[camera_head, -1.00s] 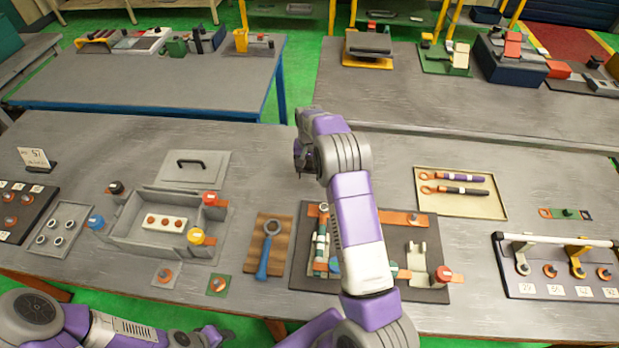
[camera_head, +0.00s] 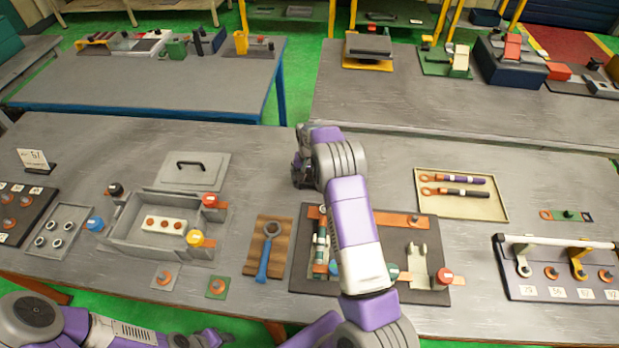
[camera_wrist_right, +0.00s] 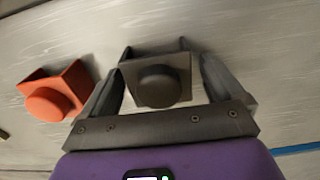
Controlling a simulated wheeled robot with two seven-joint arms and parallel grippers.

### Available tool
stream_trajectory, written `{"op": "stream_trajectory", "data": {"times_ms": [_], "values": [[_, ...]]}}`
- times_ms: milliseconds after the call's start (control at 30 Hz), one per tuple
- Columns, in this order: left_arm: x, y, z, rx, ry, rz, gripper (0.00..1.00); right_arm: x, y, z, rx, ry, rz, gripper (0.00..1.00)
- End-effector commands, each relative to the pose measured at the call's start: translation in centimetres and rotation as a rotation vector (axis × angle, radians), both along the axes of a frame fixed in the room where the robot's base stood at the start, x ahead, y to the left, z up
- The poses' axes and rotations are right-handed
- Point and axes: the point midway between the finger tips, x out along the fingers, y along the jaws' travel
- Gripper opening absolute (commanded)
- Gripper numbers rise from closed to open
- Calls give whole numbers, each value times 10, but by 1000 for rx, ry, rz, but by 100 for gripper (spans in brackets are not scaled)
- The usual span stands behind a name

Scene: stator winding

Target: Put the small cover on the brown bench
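A small dark grey cover-like piece with a round knob (camera_wrist_right: 160,85) lies on a grey surface in the right wrist view. I cannot be sure that it is the small cover. My right gripper (camera_wrist_right: 165,85) is open, with a finger on each side of this piece and a visible gap to the right finger. In the head view my right gripper (camera_head: 299,175) is over the grey table, and the piece is hidden there. A brown wooden board (camera_head: 260,233) lies left of my right arm, carrying a blue-handled ring tool. My left arm is at the bottom left, its fingers unclear.
A similar orange piece (camera_wrist_right: 55,92) lies left of the grey one in the wrist view. A grey open box (camera_head: 130,232) and its handled lid (camera_head: 212,172) stand left of the board. A dark tray (camera_head: 425,292) with parts lies under my right arm.

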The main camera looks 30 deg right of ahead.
Motion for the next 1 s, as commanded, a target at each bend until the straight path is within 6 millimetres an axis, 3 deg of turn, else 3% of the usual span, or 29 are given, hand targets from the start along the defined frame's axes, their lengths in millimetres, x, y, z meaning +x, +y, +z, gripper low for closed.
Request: {"op": "stream_trajectory", "data": {"times_ms": [367, 800, 1000], "values": [[0, 0, 5, 0, 0, 0, 43, 0, 0, 7, -1, -1, 0, 96], [0, 0, 7, 0, 0, 0, 43, 1, 0, 93, 0, -4, -1, 96], [0, 0, 9, 0, 0, 0, 43, 0, 0, 118, -1, -2, 0, 96]]}}
